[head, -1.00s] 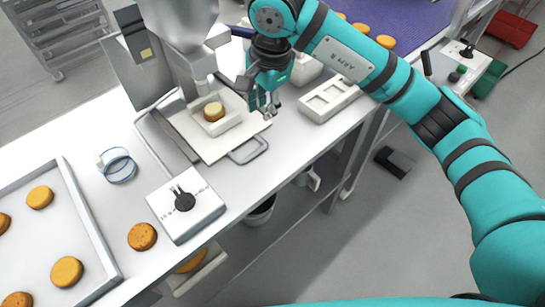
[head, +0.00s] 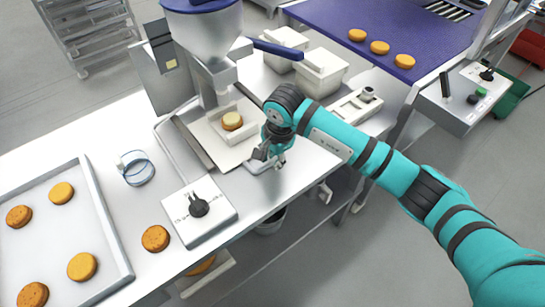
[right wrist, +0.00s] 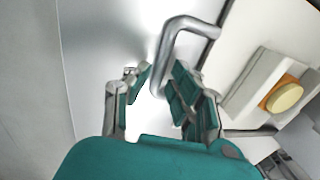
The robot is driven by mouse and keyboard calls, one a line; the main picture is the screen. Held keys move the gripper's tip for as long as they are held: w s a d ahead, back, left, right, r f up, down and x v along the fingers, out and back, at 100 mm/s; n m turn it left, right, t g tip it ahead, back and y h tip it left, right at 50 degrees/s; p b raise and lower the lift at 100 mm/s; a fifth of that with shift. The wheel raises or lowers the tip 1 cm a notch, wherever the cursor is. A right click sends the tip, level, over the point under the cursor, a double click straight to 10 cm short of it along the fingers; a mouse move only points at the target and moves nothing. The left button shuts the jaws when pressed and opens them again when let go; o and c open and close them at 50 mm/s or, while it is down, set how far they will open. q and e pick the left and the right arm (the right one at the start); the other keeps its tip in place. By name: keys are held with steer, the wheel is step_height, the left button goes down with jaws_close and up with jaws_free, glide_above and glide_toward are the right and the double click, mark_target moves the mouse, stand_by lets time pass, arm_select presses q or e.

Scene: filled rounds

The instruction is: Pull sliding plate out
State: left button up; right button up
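The white sliding plate (head: 222,152) lies under the filling machine's nozzle, with a holder and one round cake (head: 232,121) on it. Its metal loop handle (head: 256,167) juts toward the front edge of the table. My right gripper (head: 270,155) is low at the handle and partly covers it. In the right wrist view the gripper (right wrist: 155,92) has its fingers apart, with the end of the grey handle (right wrist: 168,50) reaching between them. The plate (right wrist: 245,45) shows there at the upper right. My left gripper is not in view.
A control box with a black knob (head: 198,207) sits left of the handle. A tray (head: 110,225) with several cakes and a loose cake (head: 155,238) are further left. White tubs (head: 320,72) stand behind, near a purple conveyor (head: 400,30).

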steer(key=shift+f, duration=0.3)
jaws_close()
